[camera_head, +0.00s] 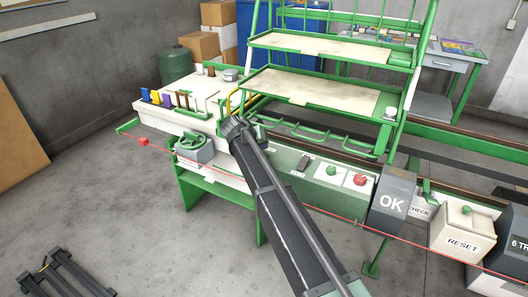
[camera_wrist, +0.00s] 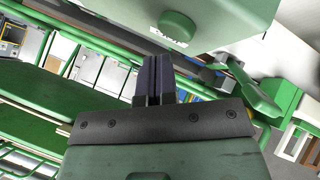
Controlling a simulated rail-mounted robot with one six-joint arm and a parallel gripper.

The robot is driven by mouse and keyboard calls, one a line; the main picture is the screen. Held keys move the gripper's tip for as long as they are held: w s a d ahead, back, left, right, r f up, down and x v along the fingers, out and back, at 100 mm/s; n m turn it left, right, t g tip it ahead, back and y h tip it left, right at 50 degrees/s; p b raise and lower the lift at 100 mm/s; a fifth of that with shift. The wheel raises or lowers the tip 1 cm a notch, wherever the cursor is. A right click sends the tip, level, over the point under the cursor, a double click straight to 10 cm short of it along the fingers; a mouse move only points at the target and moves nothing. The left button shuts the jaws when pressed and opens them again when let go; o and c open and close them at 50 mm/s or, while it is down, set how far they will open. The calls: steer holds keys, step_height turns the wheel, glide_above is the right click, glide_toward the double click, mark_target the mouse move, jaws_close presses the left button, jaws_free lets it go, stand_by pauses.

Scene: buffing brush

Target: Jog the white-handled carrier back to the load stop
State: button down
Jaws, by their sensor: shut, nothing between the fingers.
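My gripper (camera_head: 236,128) is over the left part of the green bench in the head view, where its dark arm hides what lies behind it. In the wrist view the two dark fingers (camera_wrist: 153,80) are together with nothing between them. I cannot clearly tell which is the white-handled carrier, nor make out the load stop.
A grey box with a green top (camera_head: 194,149) is left of my gripper. A panel with a green and a red button (camera_head: 360,180), an OK screen (camera_head: 392,203) and a RESET box (camera_head: 462,229) are to the right. Green-framed shelves (camera_head: 320,88) rise behind. A red line crosses the front.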

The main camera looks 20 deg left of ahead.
step_height(320, 180, up, 5)
steer(key=p, duration=0.5)
steer(key=shift+r, duration=0.1)
stand_by(0.8)
